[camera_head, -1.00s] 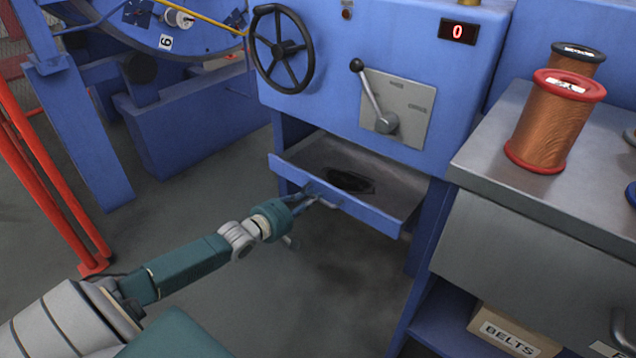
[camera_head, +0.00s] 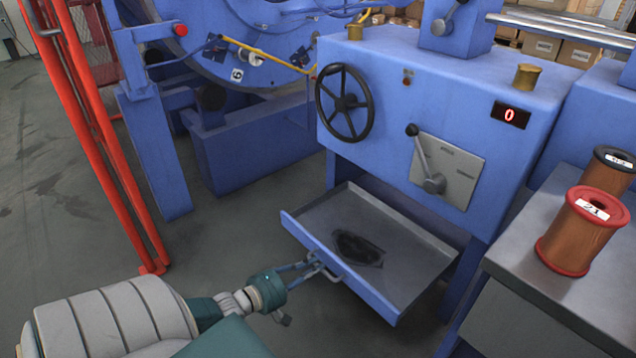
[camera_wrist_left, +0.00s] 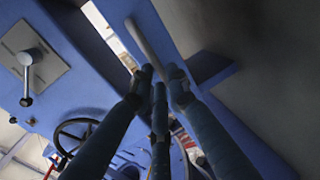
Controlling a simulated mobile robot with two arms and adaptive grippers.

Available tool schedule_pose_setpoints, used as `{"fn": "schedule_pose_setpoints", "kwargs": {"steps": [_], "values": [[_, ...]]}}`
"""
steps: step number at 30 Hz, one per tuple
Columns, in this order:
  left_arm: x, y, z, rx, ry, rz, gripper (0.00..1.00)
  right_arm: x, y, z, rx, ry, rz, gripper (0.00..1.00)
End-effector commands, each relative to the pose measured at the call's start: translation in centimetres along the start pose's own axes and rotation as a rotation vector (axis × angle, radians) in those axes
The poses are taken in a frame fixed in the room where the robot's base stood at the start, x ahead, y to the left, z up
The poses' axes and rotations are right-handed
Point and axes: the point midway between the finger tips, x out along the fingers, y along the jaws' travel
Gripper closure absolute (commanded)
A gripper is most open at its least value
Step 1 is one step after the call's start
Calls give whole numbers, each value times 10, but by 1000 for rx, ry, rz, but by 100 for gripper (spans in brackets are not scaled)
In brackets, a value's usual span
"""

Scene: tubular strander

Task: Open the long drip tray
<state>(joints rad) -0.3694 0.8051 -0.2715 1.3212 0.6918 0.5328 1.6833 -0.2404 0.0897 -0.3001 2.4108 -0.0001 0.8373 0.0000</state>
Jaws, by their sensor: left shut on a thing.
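The long drip tray (camera_head: 412,268) is a shallow tray with a blue front and a grey inside, pulled well out from under the blue machine housing. A dark oily patch (camera_head: 358,248) lies on its floor. My left gripper (camera_head: 316,263) is shut on the tray's handle (camera_head: 334,275), a bar on the front panel. In the left wrist view the fingers of the left gripper (camera_wrist_left: 160,80) close around the handle (camera_wrist_left: 146,44). My right gripper is not in view.
A black handwheel (camera_head: 345,103) and a lever plate (camera_head: 462,172) are on the housing above the tray. A grey bench (camera_head: 520,245) with wire spools (camera_head: 582,232) stands at the right. Red rails (camera_head: 95,140) stand at the left. Floor in front of the tray is free.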

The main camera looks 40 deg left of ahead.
Motion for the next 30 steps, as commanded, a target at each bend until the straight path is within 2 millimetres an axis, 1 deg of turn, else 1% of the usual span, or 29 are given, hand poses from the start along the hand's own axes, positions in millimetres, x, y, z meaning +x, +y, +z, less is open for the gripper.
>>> {"fn": "schedule_pose_setpoints", "kwargs": {"steps": [8, 9, 12, 20, 23, 26, 29, 30], "values": [[0, -1, 0, 0, -1, -1, 100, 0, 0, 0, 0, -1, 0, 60], [0, -1, 0, 0, -1, -1, 83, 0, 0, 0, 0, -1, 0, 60], [0, -1, 0, 0, -1, -1, 65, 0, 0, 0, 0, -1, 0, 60], [0, 0, 0, 0, -1, 0, 65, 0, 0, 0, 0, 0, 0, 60], [-4, -1, 0, 0, -1, -2, 65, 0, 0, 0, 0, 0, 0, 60], [-13, -1, 0, -1, -1, -2, 65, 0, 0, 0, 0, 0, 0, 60], [-29, -2, 0, 0, -1, -4, 65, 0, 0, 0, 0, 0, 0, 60], [-37, -3, 0, 0, -1, -6, 65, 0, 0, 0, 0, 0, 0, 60]]}}
